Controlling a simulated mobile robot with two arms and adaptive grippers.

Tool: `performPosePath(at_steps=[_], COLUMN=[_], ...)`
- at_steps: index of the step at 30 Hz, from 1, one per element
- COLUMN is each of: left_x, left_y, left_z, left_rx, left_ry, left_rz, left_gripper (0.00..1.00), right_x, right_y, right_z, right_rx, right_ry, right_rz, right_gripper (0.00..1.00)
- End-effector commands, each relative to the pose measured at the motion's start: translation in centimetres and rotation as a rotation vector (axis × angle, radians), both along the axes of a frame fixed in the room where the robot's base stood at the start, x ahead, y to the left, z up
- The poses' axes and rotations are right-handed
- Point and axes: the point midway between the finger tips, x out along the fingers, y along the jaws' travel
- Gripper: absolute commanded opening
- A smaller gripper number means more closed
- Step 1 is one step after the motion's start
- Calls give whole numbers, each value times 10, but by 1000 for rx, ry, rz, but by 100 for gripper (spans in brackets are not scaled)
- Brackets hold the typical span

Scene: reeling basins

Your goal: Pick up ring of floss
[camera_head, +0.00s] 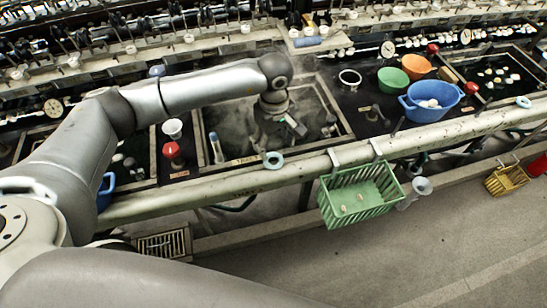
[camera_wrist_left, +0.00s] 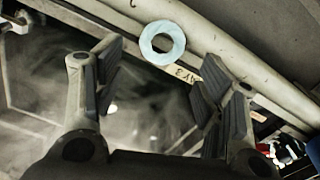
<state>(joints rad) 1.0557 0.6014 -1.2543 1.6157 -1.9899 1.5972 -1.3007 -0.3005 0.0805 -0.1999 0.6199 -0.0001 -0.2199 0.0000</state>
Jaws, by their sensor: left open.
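A pale blue ring of floss (camera_head: 273,166) lies on the light front rail (camera_head: 235,179) of the basin bench, near a small label. In the left wrist view, the ring (camera_wrist_left: 180,44) shows beyond the fingertips, near the label reading "AY 3". My left gripper (camera_head: 280,137) is open and empty above the steaming basin, a little behind the ring and apart from it. Its two fingers (camera_wrist_left: 160,72) are spread wide in the left wrist view. A similar ring (camera_head: 523,102) lies on the rail at the far right. My right gripper is out of view.
A green basket (camera_head: 357,205) hangs from the rail, right of the near ring. A red-topped object (camera_head: 172,150) and white cup (camera_head: 172,127) stand left of the basin. Blue (camera_head: 428,115), green and orange bowls stand at the right.

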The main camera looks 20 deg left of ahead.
Motion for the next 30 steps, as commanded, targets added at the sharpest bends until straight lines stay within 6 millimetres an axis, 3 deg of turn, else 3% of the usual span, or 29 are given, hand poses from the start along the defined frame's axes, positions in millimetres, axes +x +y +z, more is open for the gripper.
performPosePath(at_steps=[8, 16, 25, 30], left_x=[-1, 1, 1, 1], left_y=[-2, -4, -4, -4], left_z=[-20, -58, -65, -64], left_rx=[-1, -2, -3, -3], left_ry=[3, 3, 0, 0], left_rz=[0, 1, 0, 0], left_gripper=[64, 64, 64, 44], right_x=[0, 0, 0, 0], right_y=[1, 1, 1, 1], right_z=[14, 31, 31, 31], right_rx=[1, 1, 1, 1], right_ry=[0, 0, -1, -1], right_rz=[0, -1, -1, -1], right_gripper=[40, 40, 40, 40])
